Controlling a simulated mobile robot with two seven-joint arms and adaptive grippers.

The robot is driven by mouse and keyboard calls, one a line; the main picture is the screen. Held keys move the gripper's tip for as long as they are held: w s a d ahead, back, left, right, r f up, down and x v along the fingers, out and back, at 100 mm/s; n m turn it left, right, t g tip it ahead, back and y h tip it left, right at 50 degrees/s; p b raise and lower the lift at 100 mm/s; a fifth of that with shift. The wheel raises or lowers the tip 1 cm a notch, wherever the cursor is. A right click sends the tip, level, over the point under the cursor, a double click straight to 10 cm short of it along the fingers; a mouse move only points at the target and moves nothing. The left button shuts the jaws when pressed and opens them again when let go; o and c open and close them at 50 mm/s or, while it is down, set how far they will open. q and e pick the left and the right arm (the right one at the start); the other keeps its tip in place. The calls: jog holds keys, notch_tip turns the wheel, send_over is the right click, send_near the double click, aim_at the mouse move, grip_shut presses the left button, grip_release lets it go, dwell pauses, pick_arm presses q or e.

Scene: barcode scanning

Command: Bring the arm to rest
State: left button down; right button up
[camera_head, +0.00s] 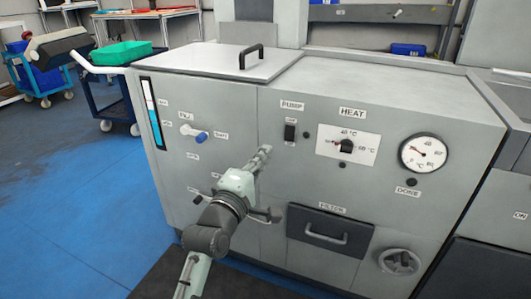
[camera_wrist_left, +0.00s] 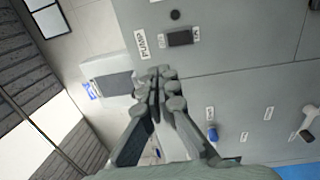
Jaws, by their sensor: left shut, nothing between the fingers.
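My left arm reaches up from the bottom of the head view, left of its middle. My left gripper (camera_head: 265,151) is in front of the grey machine's front panel (camera_head: 235,115), below and left of the pump switch (camera_head: 290,132). In the left wrist view the left gripper (camera_wrist_left: 158,85) has its fingers together, with nothing between them. I cannot tell how far the fingertips are from the panel. My right gripper is in neither view.
The panel has a heat knob (camera_head: 345,146), a dial gauge (camera_head: 423,153), a blue-tipped fill lever (camera_head: 201,136), a filter drawer (camera_head: 330,230) and a round valve knob (camera_head: 399,262). A lid with a black handle (camera_head: 251,56) is on top. Blue floor (camera_head: 60,200) is open at left.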

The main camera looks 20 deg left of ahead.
pick_arm(q)
jog(key=shift+f, duration=0.1)
jog(key=s+f+m+g+p, duration=0.1)
jog(key=s+f+m+g, duration=0.35)
jog(key=f, duration=0.55)
jog(key=s+f+m+g, duration=0.3)
jog(key=s+f+m, duration=0.15)
jog(key=f, duration=0.65)
jog(key=s+a+f+m+g, duration=0.2)
jog(key=s+f+m, duration=0.1)
jog(key=s, duration=0.3)
jog(key=s+a+f+m+g+y, duration=0.1)
jog(key=s+a+f+m+g, duration=0.1)
jog(key=s+f, duration=0.4)
jog(key=s+a+f+m+g+y+p, duration=0.1)
jog(key=s+a+f+m+g, duration=0.1)
jog(key=s+f+m+g, duration=0.2)
jog(key=shift+s+a+f+m, duration=0.35)
jog(key=shift+s+f+m, duration=0.25)
jog(key=shift+s, duration=0.5)
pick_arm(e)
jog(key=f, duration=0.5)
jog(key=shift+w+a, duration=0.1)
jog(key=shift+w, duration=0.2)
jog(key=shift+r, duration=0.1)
